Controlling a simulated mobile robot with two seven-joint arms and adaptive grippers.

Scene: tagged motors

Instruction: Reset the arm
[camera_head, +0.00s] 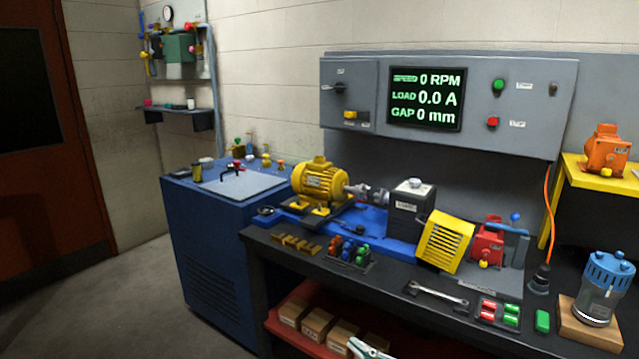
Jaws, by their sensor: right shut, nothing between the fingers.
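My right gripper (362,347) shows only in part at the bottom edge of the head view, low in front of the bench's lower shelf. Its pale fingertips are shut with nothing between them, and the rest of the arm is out of the frame. My left gripper is not in view. On the bench stand a yellow motor (320,181) on a blue base, a dark grey box (408,212) beside it, a tilted yellow finned unit (444,241) and a red motor (487,243).
The black bench (375,279) carries a wrench (436,293), red and green blocks, and a blue-lidded jar (607,279) at right. Cardboard boxes (317,324) sit on the red lower shelf. A blue cabinet (213,251) stands left. The floor at left is clear.

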